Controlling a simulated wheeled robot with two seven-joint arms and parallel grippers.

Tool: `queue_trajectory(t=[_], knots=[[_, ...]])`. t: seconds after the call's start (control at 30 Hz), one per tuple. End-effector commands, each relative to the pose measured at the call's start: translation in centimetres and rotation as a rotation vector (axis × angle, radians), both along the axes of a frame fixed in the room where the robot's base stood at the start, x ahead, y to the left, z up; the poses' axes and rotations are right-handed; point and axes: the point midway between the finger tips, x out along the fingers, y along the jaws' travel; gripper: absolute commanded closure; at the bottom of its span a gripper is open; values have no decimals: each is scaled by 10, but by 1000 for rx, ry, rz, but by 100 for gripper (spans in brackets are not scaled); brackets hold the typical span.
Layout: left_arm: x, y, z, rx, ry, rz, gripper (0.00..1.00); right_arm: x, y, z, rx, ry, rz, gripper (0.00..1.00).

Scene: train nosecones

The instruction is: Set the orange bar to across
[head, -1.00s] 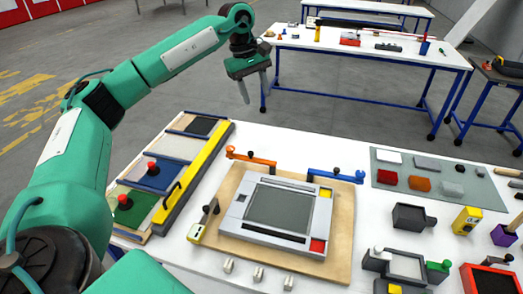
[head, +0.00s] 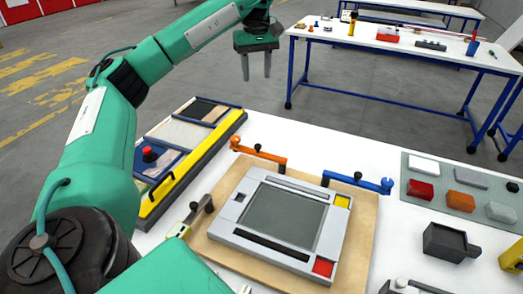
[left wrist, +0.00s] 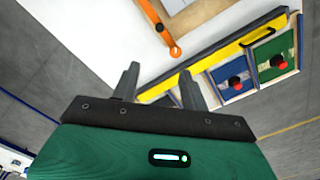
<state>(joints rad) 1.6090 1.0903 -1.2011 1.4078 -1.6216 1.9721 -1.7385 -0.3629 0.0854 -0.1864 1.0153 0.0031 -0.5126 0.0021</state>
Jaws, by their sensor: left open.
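The orange bar (head: 258,154) lies at the back left corner of the wooden board (head: 366,225), with a dark knob on it and a rounded orange end at its left. In the left wrist view the orange bar (left wrist: 163,28) shows ahead of the fingers, its rounded end nearest them. My left gripper (head: 256,78) hangs open and empty, above and behind the orange bar in the head view. Its two fingers (left wrist: 158,84) are apart in the left wrist view, with nothing between them. My right gripper is not in view.
A grey framed panel (head: 285,222) sits on the board. A blue bar (head: 357,182) with a dark knob is right of the orange one. A rack with a yellow rail (head: 190,172) stands left. Coloured blocks lie on a grey-green mat (head: 450,188) at right.

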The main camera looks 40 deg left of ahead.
Motion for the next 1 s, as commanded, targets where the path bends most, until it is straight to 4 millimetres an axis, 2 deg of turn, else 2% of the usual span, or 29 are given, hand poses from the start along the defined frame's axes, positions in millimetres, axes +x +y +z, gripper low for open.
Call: queue_trajectory(t=[0.03,0.2,0.3,0.5,0.67,0.77,1.0], knots=[[0,0,-27,0,0,0,55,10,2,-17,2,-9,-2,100],[0,0,-71,0,0,0,55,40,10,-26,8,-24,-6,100],[0,0,-90,0,-1,0,55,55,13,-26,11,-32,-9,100],[0,0,-111,0,-1,0,55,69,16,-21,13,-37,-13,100],[0,0,-116,0,1,0,55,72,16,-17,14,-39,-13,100],[0,1,-126,0,2,1,55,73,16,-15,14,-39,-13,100],[-1,1,-174,0,4,1,55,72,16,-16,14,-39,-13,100]])
